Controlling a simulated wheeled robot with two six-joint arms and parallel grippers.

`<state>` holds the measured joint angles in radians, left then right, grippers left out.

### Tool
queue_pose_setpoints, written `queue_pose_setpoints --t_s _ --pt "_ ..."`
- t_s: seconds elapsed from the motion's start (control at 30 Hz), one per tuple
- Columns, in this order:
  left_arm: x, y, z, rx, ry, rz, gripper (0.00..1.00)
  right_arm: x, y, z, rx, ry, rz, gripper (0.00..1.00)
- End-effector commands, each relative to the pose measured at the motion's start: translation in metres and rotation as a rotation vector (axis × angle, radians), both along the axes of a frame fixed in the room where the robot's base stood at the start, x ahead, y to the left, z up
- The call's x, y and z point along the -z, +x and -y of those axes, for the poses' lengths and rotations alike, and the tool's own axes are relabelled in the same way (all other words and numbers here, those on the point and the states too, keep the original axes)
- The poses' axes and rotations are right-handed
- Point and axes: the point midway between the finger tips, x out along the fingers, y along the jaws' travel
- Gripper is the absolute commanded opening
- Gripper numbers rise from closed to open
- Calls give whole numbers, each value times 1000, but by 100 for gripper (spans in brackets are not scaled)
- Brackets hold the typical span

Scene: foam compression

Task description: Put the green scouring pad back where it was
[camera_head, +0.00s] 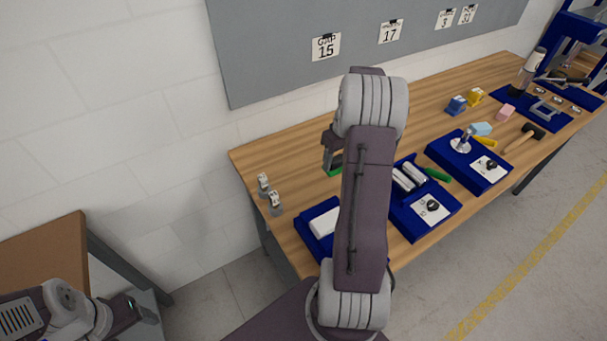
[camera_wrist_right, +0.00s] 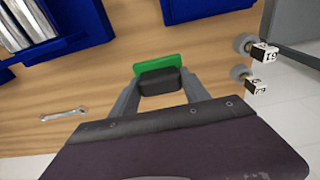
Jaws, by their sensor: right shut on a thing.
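The green scouring pad (camera_wrist_right: 158,64) is at the tip of my right gripper (camera_wrist_right: 163,84) in the right wrist view. The jaws are shut on it, and a dark block at the jaws covers its near side. The head view shows a green sliver of the pad (camera_head: 336,171) beside my right gripper (camera_head: 331,158), over the left part of the wooden table; my arm hides much of that area. I cannot tell whether the pad touches the table. My left gripper (camera_head: 145,311) is at the lower left, away from the table, and its jaws are unclear.
Blue trays (camera_head: 404,229) line the table's front edge; one holds metal cylinders (camera_head: 410,174), another a white block (camera_head: 325,222). Two small numbered pieces (camera_head: 274,203) stand at the table's left end. A wrench (camera_wrist_right: 63,115) lies on bare wood. A grey board (camera_head: 270,70) hangs behind.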

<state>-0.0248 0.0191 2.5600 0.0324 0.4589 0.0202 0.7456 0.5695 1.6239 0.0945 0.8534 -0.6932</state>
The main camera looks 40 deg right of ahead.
Motion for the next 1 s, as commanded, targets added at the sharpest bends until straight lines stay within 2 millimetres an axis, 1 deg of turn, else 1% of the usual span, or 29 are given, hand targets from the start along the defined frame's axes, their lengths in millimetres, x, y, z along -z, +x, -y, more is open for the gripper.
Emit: queue_pose_setpoints --t_s 0.07,0.5,0.6,0.73,0.9,0.97,1.0 --pt "-3 0 0 0 0 0 68 4 8 -4 -3 1 -1 16" --pt "-24 0 0 0 0 0 68 50 78 -41 -4 1 -1 16" --pt "-28 0 0 0 0 0 68 59 91 -48 -3 1 -1 16" --pt "-30 0 0 0 0 0 68 67 101 -53 -2 0 0 16" --pt "-30 0 0 0 0 0 68 71 103 -54 -1 0 -1 16" --pt "-35 0 0 0 0 0 68 79 102 -54 0 1 -3 16" --pt "-38 0 0 0 0 0 68 86 101 -54 0 2 -4 16"
